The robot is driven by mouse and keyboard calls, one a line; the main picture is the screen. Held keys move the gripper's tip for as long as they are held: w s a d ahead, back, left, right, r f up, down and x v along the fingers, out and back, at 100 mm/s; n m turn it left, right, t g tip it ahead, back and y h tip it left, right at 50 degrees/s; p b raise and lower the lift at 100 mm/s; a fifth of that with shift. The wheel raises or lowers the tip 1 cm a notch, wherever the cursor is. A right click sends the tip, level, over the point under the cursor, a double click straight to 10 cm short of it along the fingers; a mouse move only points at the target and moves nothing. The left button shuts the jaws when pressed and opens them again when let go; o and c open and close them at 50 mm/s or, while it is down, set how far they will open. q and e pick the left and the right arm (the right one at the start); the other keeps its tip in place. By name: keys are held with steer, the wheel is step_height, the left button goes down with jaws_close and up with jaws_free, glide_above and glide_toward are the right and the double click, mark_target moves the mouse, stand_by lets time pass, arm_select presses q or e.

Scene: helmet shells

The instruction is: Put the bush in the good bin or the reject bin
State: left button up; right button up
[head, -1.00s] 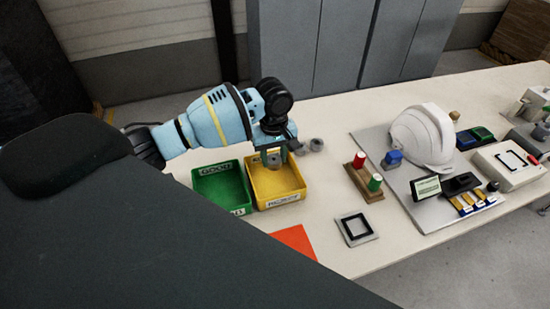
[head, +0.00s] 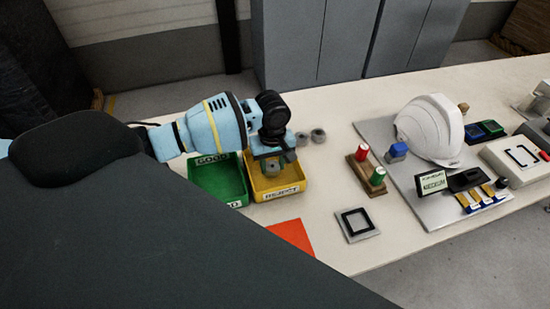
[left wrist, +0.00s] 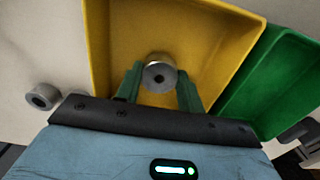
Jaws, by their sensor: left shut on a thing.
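My left gripper (head: 275,166) is over the yellow bin (head: 290,189) labelled REJECT. In the left wrist view its green fingers (left wrist: 160,90) are shut on a grey bush (left wrist: 161,61), a short cylinder with a dark hole. The bush is over the inside of the yellow bin (left wrist: 97,45); its height above the floor of the bin is hard to tell. The green bin (head: 217,183) labelled GOOD stands directly left of the yellow one. It shows at the right in the left wrist view (left wrist: 275,85). My right gripper is in neither view.
Grey bushes (head: 318,135) stand on the table behind the yellow bin; one shows in the left wrist view (left wrist: 42,97). A stand with red and green pieces (head: 366,172), a black-framed square (head: 357,224) and a white helmet shell (head: 428,130) are to the right. An orange-red sheet (head: 291,236) lies in front.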

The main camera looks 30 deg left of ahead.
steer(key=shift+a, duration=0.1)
arm_select(q)
steer(key=shift+f, duration=0.45)
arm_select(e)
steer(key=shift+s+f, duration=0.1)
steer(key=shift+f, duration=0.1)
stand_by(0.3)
arm_select(q)
steer(key=o, duration=1.1)
step_height(320, 180, up, 6)
steer(key=shift+r+p, duration=0.25)
steer(key=shift+p, duration=0.2)
steer(key=shift+r, duration=0.65)
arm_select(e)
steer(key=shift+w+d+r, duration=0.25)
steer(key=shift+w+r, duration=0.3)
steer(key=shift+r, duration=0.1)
arm_select(q)
steer(key=shift+f, duration=0.1)
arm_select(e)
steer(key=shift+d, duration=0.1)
